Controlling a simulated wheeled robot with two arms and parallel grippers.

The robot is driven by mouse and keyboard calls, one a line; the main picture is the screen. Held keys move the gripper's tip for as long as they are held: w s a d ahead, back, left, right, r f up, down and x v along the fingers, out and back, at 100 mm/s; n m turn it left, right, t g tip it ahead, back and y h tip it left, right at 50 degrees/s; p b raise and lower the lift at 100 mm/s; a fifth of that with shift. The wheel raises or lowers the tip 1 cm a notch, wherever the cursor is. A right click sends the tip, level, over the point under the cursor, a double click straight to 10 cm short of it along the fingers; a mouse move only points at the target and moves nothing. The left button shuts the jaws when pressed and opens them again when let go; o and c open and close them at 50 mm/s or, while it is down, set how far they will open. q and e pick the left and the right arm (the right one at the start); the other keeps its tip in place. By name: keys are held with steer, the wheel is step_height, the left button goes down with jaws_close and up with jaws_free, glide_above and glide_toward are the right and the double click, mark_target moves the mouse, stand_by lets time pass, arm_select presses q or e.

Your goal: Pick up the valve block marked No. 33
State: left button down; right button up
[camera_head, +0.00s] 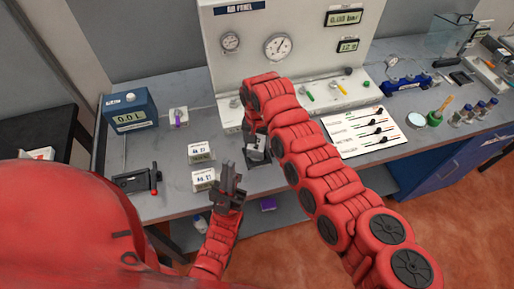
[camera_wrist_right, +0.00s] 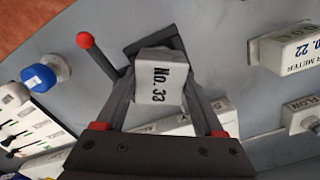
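The valve block (camera_wrist_right: 160,78) is pale, with "No. 33" in dark print on the face toward the right wrist camera. It stands at a dark square fixture (camera_wrist_right: 165,33) with a red-knobbed lever beside it. My right gripper (camera_wrist_right: 160,92) has one dark finger along each side of the block; whether they press on it is unclear. In the head view the block (camera_head: 256,147) is small and partly hidden by my right gripper (camera_head: 257,137), low over the bench. My left gripper (camera_head: 229,170) points up near the front edge, holding nothing visible; its finger gap is unclear.
Two white labelled boxes (camera_head: 200,153) (camera_head: 203,180) stand just left of the grippers. A black device with a red knob (camera_head: 138,181) and a blue meter (camera_head: 130,110) are further left. The gauge panel (camera_head: 300,40) rises behind. A white switch board (camera_head: 368,131) lies right.

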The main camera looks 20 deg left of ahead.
jaws_close()
steer(key=shift+r, duration=0.1)
